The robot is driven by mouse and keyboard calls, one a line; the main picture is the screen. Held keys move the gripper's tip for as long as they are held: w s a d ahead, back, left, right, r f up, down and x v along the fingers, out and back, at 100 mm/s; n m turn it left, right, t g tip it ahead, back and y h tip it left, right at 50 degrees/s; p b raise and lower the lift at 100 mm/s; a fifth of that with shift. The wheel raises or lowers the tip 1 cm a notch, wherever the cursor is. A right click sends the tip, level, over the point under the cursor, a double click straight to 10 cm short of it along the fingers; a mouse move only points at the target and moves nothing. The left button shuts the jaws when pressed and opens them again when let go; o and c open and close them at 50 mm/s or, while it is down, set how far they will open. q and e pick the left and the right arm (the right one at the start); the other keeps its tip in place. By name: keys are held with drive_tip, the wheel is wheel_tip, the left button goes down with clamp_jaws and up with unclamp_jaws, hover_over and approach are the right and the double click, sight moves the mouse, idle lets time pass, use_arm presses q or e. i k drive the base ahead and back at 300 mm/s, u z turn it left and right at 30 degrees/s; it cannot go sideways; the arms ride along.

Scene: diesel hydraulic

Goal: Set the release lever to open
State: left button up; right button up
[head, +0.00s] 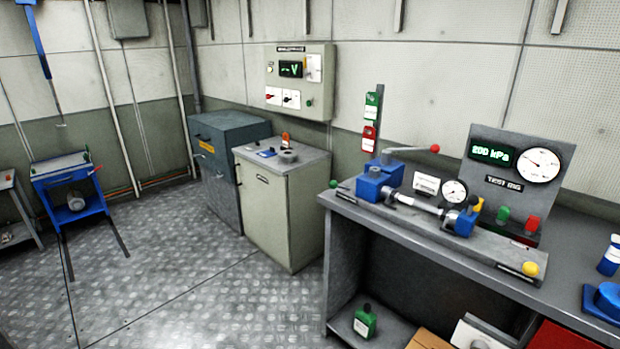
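A test rig (487,266) stands on the grey workbench (580,265) at the right. A grey lever (408,150) with a red ball end (435,149) extends to the right, nearly level, above a blue block (380,180). A green knob (333,183) is at the rig's left end and a yellow knob (530,268) at its right end. Their labels are too small to read, so I cannot tell which part is the release lever. Neither of my grippers shows in the head view.
A gauge panel (513,180) reads 200 kPa behind the rig. A light cabinet (280,205) stands left of the bench, below a wall control box (300,82). A small blue table (68,183) is at the far left. The metal floor (200,290) between them is clear.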

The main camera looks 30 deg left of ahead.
sight(332, 184)
drive_tip(key=u, duration=0.9)
drive_tip(key=i, duration=0.85)
drive_tip(key=u, duration=0.9)
